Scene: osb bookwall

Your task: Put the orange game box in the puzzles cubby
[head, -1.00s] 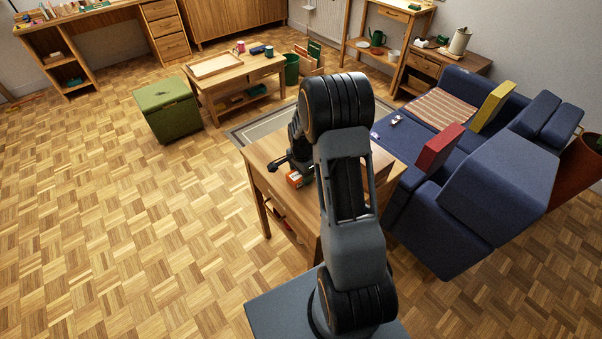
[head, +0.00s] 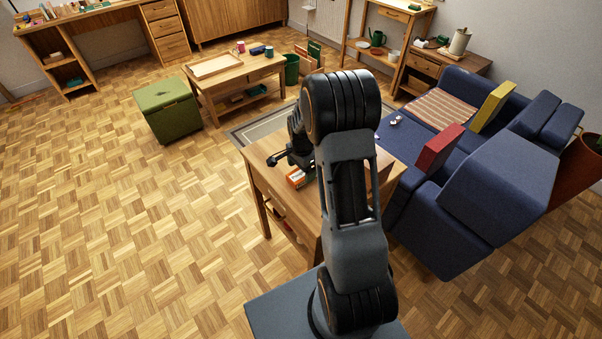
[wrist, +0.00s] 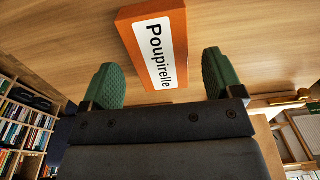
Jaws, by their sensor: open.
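The orange game box (head: 297,178) lies on the wooden table near its left edge in the head view. Nothing is held. In the head view my gripper (head: 279,159) is beside the box, just above and left of it. I cannot make out a cubby marked for puzzles.
The wooden table (head: 262,160) stands under my arm, with a blue sofa (head: 510,190) to its right. A green storage box (head: 168,110) and a low table (head: 237,76) stand behind. Parquet floor is clear at left. Bookshelves (wrist: 22,118) show at the wrist view's left.

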